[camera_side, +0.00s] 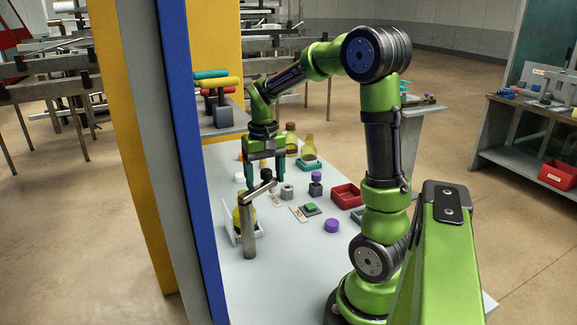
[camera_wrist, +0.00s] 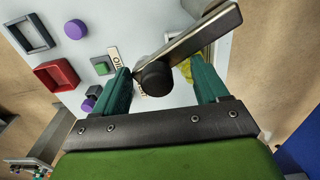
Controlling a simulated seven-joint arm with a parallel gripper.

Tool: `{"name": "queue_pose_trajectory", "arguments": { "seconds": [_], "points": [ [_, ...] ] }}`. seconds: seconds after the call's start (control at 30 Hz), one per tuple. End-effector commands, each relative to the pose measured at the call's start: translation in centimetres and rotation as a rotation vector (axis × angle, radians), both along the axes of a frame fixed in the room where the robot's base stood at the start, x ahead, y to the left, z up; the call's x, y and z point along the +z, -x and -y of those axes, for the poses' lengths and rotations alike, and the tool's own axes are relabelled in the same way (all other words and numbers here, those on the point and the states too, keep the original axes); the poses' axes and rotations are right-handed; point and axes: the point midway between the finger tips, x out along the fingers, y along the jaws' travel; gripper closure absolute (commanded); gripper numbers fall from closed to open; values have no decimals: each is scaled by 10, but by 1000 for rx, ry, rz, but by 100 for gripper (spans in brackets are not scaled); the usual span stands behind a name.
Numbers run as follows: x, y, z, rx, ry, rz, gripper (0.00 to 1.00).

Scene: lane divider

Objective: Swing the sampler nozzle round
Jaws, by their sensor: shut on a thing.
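The sampler nozzle is a grey metal bar (camera_side: 258,192) on top of an upright grey post (camera_side: 249,235), with a round black knob (camera_side: 266,174) at the bar's far end. In the wrist view the bar (camera_wrist: 195,38) runs from the knob (camera_wrist: 154,78) toward the upper right. My gripper (camera_side: 265,178) points down over the knob, with its teal fingers on either side of it. In the wrist view my gripper (camera_wrist: 160,76) is shut on the knob. The faces where the fingers meet the knob are partly hidden.
A yellow bottle (camera_side: 237,218) stands close behind the post. A tall blue-edged panel (camera_side: 204,160) rises at the left. A green button block (camera_side: 310,208), purple cap (camera_side: 331,226), red tray (camera_side: 347,195) and bottle on a teal base (camera_side: 309,148) lie rightward. The front tabletop is clear.

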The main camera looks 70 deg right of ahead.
Motion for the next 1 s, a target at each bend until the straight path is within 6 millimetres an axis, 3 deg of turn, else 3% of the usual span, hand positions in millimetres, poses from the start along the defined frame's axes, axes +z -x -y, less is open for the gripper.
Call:
{"name": "queue_pose_trajectory", "arguments": {
  "seconds": [0.03, 0.9, 0.93, 1.0],
  "points": [
    [-2, 3, -10, 11, -21, -10, 36],
    [-3, 16, -17, 12, -22, -11, 36],
    [-3, 16, -17, 12, -22, -11, 28],
    [-3, 16, -17, 12, -23, -11, 39]
  ]
}}
